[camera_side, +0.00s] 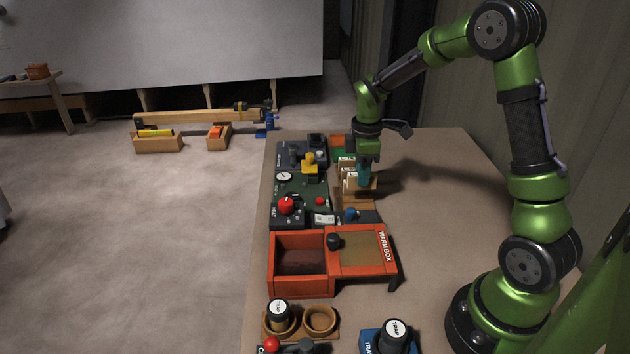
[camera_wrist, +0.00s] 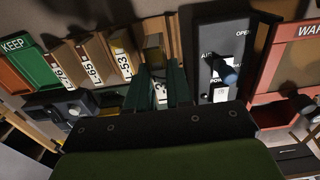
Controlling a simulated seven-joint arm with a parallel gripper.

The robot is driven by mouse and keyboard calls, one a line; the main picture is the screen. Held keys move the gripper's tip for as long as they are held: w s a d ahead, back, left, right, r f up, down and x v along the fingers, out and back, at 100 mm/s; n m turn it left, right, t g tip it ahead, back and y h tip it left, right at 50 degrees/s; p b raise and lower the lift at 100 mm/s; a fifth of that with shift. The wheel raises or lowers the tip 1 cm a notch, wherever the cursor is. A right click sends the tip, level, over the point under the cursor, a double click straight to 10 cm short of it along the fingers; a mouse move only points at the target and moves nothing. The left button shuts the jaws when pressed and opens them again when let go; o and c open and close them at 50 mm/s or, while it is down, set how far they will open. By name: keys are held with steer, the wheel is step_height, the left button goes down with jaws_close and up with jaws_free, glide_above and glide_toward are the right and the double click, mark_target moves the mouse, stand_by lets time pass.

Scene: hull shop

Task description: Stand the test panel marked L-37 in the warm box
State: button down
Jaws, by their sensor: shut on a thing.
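My gripper (camera_side: 364,176) is at the wooden panel rack, shut on a panel (camera_wrist: 154,55) that stands between its fingers (camera_wrist: 161,88) in the wrist view. Its label is mostly hidden; a "3" shows. To its left in that view stand panels marked L-53 (camera_wrist: 122,62), L-65 (camera_wrist: 93,70) and one whose mark I cannot fully read (camera_wrist: 63,72). The red-orange warm box (camera_side: 300,291) stands nearer the side camera. Its left part is open and looks empty; a lid with a black knob lies over the right part. Its edge also shows in the wrist view (camera_wrist: 266,75).
A control board (camera_side: 302,188) with knobs and a gauge lies left of the rack. A dark unit with a blue knob (camera_side: 351,214) is between rack and warm box. Cups in a wooden holder (camera_side: 300,334) stand in front. A green KEEP tray (camera_wrist: 28,68) is beyond the panels. The right tabletop is clear.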

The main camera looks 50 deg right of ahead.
steer(key=shift+r, duration=0.5)
